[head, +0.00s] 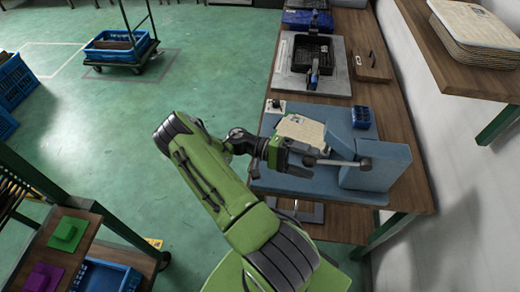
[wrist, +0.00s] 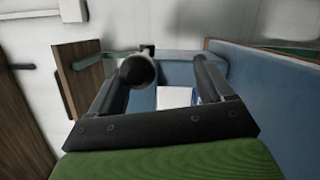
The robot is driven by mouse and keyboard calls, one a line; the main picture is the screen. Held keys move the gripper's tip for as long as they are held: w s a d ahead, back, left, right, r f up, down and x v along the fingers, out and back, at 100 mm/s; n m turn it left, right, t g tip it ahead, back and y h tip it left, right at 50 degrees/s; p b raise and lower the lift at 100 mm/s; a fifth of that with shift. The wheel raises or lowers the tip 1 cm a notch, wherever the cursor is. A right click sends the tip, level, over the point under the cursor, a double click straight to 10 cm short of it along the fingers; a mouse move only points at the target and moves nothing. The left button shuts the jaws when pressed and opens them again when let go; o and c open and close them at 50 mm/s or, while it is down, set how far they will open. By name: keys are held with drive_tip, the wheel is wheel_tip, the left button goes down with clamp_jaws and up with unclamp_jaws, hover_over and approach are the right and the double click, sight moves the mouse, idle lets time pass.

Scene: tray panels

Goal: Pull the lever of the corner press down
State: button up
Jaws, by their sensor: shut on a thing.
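The corner press (head: 376,170) is a blue block on a blue base plate at the near end of the wooden bench. Its grey lever (head: 340,162) sticks out to the left from a pivot on the block, about level. My gripper (head: 303,160) is shut on the lever's outer end, left of the block. In the wrist view the lever's dark round end (wrist: 138,71) shows between the fingers of my gripper (wrist: 165,78), close to the left one. The fingers hide part of the lever.
A pale panel (head: 300,130) lies on the press base behind my gripper. A small blue block (head: 361,117) stands behind the press. A black tray (head: 311,54) sits in a fixture farther back. A wall runs along the right; open green floor lies left.

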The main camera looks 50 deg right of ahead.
drive_tip(key=f+b+v, duration=0.1)
drive_tip(key=b+v, duration=0.2)
drive_tip(key=v, duration=1.1)
drive_tip(key=shift+f, duration=0.15)
idle(0.4)
drive_tip(key=shift+w, duration=0.15)
wheel_tip(320, 180, up, 10)
drive_tip(key=p, duration=0.3)
idle(0.6)
